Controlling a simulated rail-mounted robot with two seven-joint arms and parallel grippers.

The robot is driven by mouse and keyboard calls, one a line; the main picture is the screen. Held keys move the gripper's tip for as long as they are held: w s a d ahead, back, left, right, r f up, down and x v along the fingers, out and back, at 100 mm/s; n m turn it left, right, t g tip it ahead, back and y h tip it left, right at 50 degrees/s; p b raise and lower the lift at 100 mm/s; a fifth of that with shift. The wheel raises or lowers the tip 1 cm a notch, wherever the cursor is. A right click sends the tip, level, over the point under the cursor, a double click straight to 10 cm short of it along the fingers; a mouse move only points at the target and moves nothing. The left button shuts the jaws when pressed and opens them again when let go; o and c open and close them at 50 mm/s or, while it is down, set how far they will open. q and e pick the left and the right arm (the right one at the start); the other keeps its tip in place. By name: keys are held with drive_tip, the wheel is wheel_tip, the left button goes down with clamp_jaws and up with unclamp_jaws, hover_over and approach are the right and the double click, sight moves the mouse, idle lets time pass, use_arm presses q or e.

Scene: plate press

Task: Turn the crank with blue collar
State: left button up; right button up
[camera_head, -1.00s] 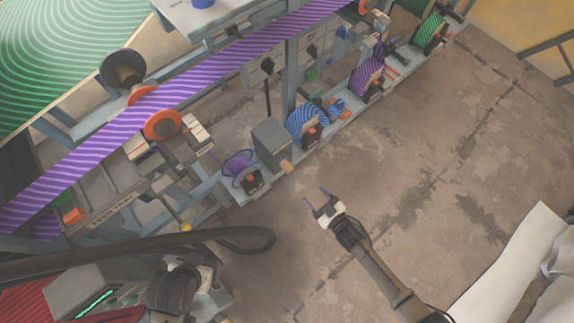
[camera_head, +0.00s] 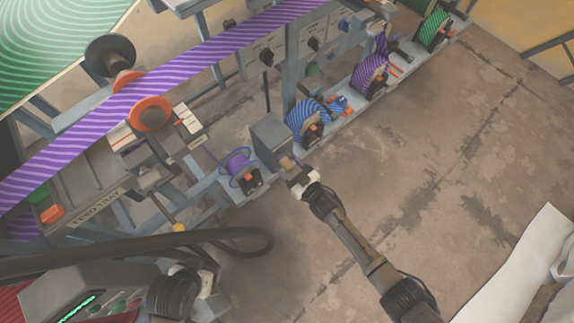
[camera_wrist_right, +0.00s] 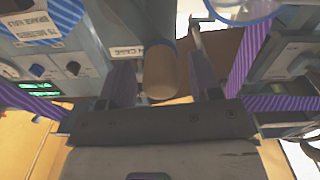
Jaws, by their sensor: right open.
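My right gripper (camera_head: 288,166) is open, at the front of a grey box (camera_head: 268,137) on the machine's lower rail. A tan, rounded handle (camera_head: 286,162) sticks out of this box. In the right wrist view the handle (camera_wrist_right: 161,72) lies between the two spread purple fingers, with gaps visible at its sides. The gripper (camera_wrist_right: 160,85) does not appear closed on it.
A purple spool (camera_head: 238,165) sits left of the grey box, and a blue-striped roll (camera_head: 304,118) sits to its right. A purple-striped roll (camera_head: 370,75) is farther along the rail. A black hose (camera_head: 240,236) curves at lower left. The floor (camera_head: 430,170) at right is open.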

drive_tip(key=shift+w+a, duration=0.45)
drive_tip(key=shift+w, duration=0.05)
drive_tip(key=shift+c, duration=0.5)
clamp_jaws()
